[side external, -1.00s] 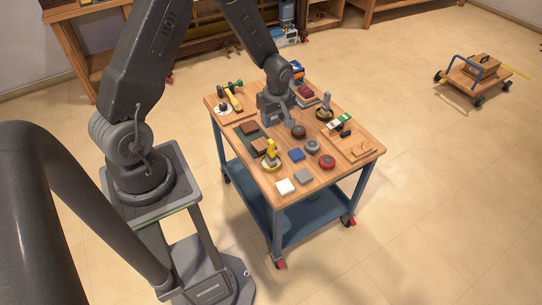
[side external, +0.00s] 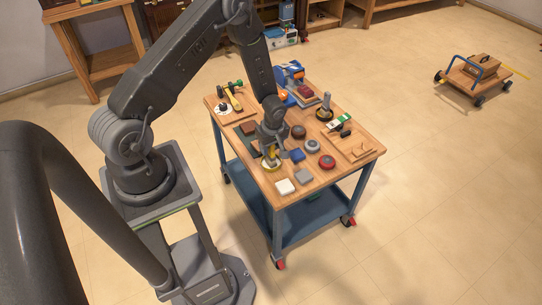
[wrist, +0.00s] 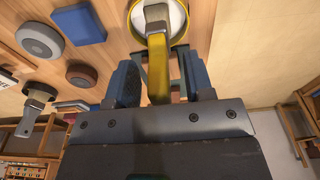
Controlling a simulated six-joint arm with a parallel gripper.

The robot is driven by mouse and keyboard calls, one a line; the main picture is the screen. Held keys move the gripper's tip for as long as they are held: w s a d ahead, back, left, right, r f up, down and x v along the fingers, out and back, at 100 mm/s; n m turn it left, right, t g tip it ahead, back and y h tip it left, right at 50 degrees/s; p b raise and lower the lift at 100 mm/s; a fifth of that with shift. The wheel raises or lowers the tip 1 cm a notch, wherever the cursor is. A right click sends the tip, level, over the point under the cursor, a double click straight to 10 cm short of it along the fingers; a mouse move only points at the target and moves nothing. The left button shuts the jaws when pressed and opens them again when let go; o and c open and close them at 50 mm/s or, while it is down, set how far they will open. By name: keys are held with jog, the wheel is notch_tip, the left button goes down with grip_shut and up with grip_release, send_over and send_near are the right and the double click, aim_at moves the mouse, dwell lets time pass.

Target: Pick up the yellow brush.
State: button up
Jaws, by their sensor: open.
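The yellow brush (side external: 271,164) stands near the left edge of the cart's wooden top, partly hidden by my gripper (side external: 272,146) just above it. In the wrist view the brush (wrist: 158,62) has a yellow handle and a round, pale base with a yellow rim. My gripper (wrist: 160,82) is open there, with one dark blue finger on each side of the handle. The handle reaches into the gap between the fingers. I cannot tell whether either finger touches it.
A grey-handled brush (side external: 326,106) stands farther back. Wooden trays flank the cart top (side external: 322,183).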

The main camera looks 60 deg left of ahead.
jog(key=shift+f, duration=0.5)
grip_shut()
jog(key=shift+r, duration=0.1)
jog(key=shift+r, duration=0.55)
notch_tip(320, 180, up, 3)
jog(key=shift+a+f, duration=0.1)
jog(key=shift+f, duration=0.05)
jog(key=s+a+r, duration=0.7)
jog(key=s, duration=0.1)
jog(key=shift+s+a, duration=0.35)
jog(key=shift+a, duration=0.05)
